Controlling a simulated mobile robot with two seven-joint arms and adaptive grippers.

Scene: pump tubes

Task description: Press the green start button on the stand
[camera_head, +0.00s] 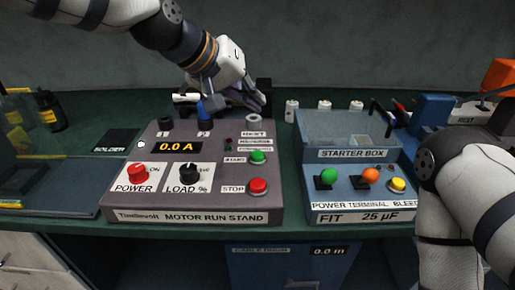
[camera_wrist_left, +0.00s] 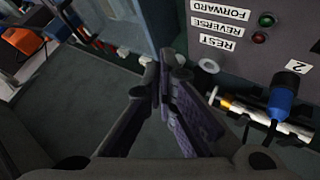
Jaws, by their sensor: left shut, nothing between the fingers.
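The green start button (camera_head: 257,157) is on the sloped top of the grey motor run stand (camera_head: 150,217), beside the START label and above the red STOP button (camera_head: 258,187). It stands clear of both grippers. My left gripper (camera_head: 257,104) is behind the stand's back edge, near a pale round socket (camera_head: 252,118), and its fingertips are partly hidden by the wrist. In the left wrist view its fingers (camera_wrist_left: 163,85) are together and empty, next to the stand's back edge. My right arm is at the right edge; its gripper is out of view.
A blue plug (camera_head: 205,115) stands at the stand's back; it also shows in the left wrist view (camera_wrist_left: 283,95). A red power knob (camera_head: 138,172) and a black load knob (camera_head: 190,173) rise from the stand. The blue starter box (camera_head: 318,152) stands close on the right.

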